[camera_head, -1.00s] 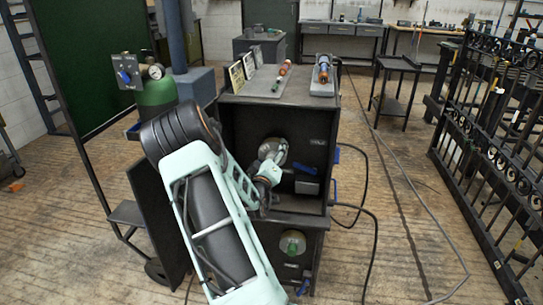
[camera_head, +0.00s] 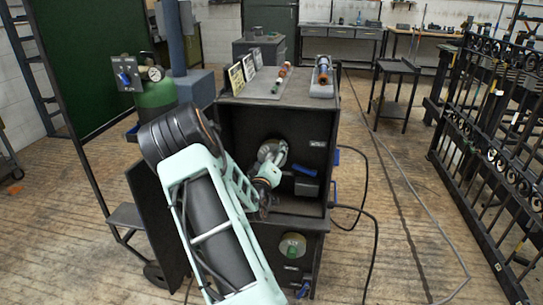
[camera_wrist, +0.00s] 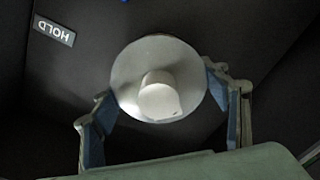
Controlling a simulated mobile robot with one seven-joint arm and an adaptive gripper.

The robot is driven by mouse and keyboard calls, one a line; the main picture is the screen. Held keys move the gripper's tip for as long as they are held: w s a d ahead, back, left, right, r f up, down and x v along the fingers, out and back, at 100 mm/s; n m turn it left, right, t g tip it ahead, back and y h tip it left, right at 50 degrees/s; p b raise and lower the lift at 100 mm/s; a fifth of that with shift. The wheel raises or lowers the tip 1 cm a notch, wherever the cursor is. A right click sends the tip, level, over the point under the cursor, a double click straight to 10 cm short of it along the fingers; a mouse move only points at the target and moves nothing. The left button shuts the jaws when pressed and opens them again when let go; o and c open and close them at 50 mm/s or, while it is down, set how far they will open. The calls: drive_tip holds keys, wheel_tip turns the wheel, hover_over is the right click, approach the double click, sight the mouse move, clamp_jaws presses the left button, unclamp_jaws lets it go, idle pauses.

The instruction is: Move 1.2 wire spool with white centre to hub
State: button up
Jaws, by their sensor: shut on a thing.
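The wire spool with the white centre (camera_wrist: 158,95) is in the middle of the wrist view, a pale round disc with a white stub facing the camera. My gripper (camera_wrist: 166,97) is shut on it, with one blue-padded finger on each side of its rim. In the head view the spool (camera_head: 272,150) shows partly, in the upper bay of the black cabinet (camera_head: 228,140), with my gripper (camera_head: 270,160) in front of it. I cannot tell whether the spool touches the bay's back wall. A hub cannot be made out behind the spool.
A HOLD label (camera_wrist: 54,32) is on the dark panel beside the spool. A green-faced spool (camera_head: 292,246) sits in the lower bay. Several small items lie on the cabinet top. A green gas cylinder (camera_head: 156,98) stands left, a black railing (camera_head: 490,150) right. Cables lie on the floor.

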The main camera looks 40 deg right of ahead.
drive_tip(key=shift+w+d+r+b, duration=0.25)
drive_tip(key=shift+w+d+b, duration=0.15)
drive_tip(key=shift+b, duration=0.25)
idle(1.3)
drive_tip(key=shift+s, duration=0.1)
drive_tip(key=o, duration=1.7)
drive_tip(key=shift+o, duration=0.6)
drive_tip(key=shift+f, duration=0.15)
drive_tip(key=shift+o, duration=0.3)
drive_tip(key=shift+o, duration=0.8)
drive_tip(key=shift+s+a+f, duration=0.1)
drive_tip(key=shift+f, duration=0.15)
drive_tip(key=v, duration=1.2)
drive_tip(key=shift+r, duration=0.2)
